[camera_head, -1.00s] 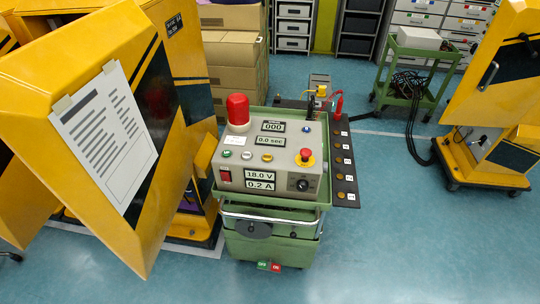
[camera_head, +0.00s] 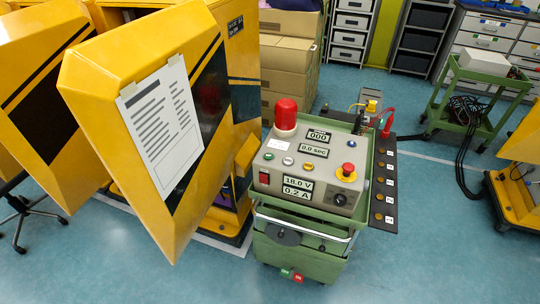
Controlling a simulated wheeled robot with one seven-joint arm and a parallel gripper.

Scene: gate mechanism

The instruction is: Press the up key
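I cannot make out a key marked up. A grey control box (camera_head: 311,175) sits on a green cart. Its front panel has a red switch (camera_head: 264,178), a black knob (camera_head: 340,199) and readouts of 18.0 V and 0.2 A. Small round buttons and a red mushroom button (camera_head: 347,170) are on its sloped top. A small green and red pair of labelled pieces (camera_head: 291,275) is low on the cart's front; the lettering is too small to read. My gripper is not in view.
A yellow machine panel (camera_head: 100,80) with a paper sheet (camera_head: 160,124) leans close on the left of the cart (camera_head: 330,262). A dark strip with several round buttons (camera_head: 384,190) is on the cart's right.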

